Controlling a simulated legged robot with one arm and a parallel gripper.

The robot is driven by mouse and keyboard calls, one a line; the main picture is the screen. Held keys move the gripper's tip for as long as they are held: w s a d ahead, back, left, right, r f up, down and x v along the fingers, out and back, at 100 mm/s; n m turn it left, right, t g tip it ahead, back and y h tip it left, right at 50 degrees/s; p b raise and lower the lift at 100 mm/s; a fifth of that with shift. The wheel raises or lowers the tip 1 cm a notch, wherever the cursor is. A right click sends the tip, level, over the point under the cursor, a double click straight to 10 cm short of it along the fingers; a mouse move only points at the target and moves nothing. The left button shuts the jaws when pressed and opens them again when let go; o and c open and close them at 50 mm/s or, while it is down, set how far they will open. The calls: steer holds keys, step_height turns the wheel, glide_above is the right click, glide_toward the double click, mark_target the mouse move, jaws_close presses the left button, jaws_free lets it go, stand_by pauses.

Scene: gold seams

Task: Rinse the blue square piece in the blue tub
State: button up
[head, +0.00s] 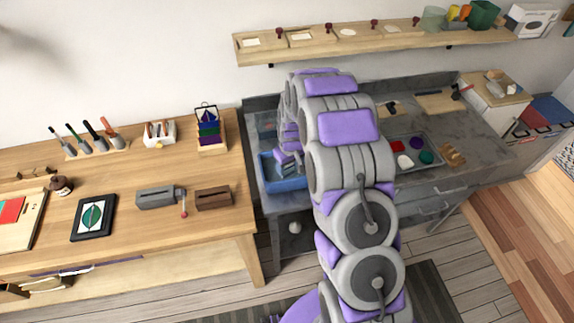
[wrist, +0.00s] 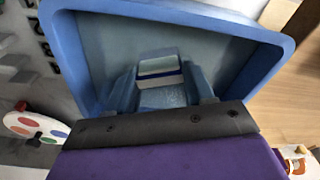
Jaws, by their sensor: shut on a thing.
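The blue tub (head: 287,184) stands on the grey counter at its left end, and my gripper (head: 288,160) reaches down into it. In the wrist view the tub (wrist: 84,68) surrounds my gripper (wrist: 160,85), whose two fingers look blue-tinted inside it. They are shut on a small pale block with a dark blue stripe, the blue square piece (wrist: 158,68). Its lower part is hard to make out, and I cannot tell how deep it is in water. In the head view my arm hides the piece.
A tray (head: 398,163) with red, white, blue and green pieces lies on the counter right of my arm. A wooden table (head: 150,225) with tools and a rack (head: 212,146) stands to the left. A shelf (head: 385,42) runs along the wall above.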

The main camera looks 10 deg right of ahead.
steer(key=shift+a, duration=0.65)
steer(key=shift+d+r+p, duration=0.3)
steer(key=shift+d+r, duration=0.15)
steer(key=shift+r, duration=0.3)
steer(key=shift+d+r, duration=0.1)
steer(key=shift+r, duration=0.55)
steer(key=shift+a+r+p, duration=0.2)
steer(key=shift+r+p, duration=0.15)
steer(key=shift+r, duration=0.4)
steer(key=shift+a+r+p, duration=0.2)
steer(key=shift+r+p, duration=0.1)
steer(key=shift+r, duration=0.45)
steer(key=shift+d+r+p, duration=0.15)
steer(key=shift+r+p, duration=0.05)
steer(key=shift+r, duration=0.4)
steer(key=shift+d+r+p, duration=0.15)
steer(key=shift+r+p, duration=0.05)
steer(key=shift+r, duration=0.35)
step_height(320, 180, up, 3)
steer(key=shift+a+r+p, duration=0.15)
steer(key=shift+r+p, duration=0.05)
steer(key=shift+p, duration=0.3)
